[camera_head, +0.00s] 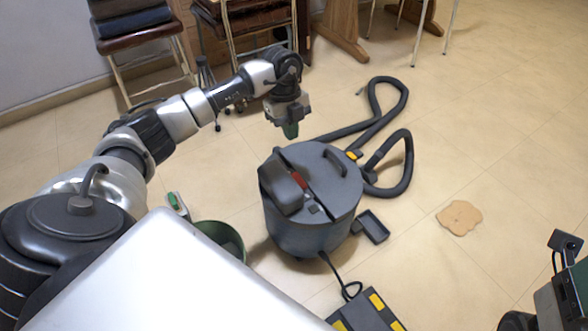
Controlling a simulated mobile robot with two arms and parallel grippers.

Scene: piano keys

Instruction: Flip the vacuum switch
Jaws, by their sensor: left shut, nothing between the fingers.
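The vacuum (335,220) is a dark grey canister standing upright on the floor in the middle of the head view. A small red switch (299,179) shows on its lid, beside a raised dark housing (281,186). My left gripper (291,131) points down, above and behind the vacuum's far rim in the picture. It is shut and empty, with greenish fingertips, and appears apart from the vacuum. Part of my right arm shows at the lower right edge, but its fingers are not visible.
A black hose (401,165) loops on the floor behind and right of the vacuum. A small dark tray (371,227), a green bin (222,236) and a yellow-marked dark box (368,315) are close by. A tan patch (459,217) lies right. Chairs (140,45) stand behind.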

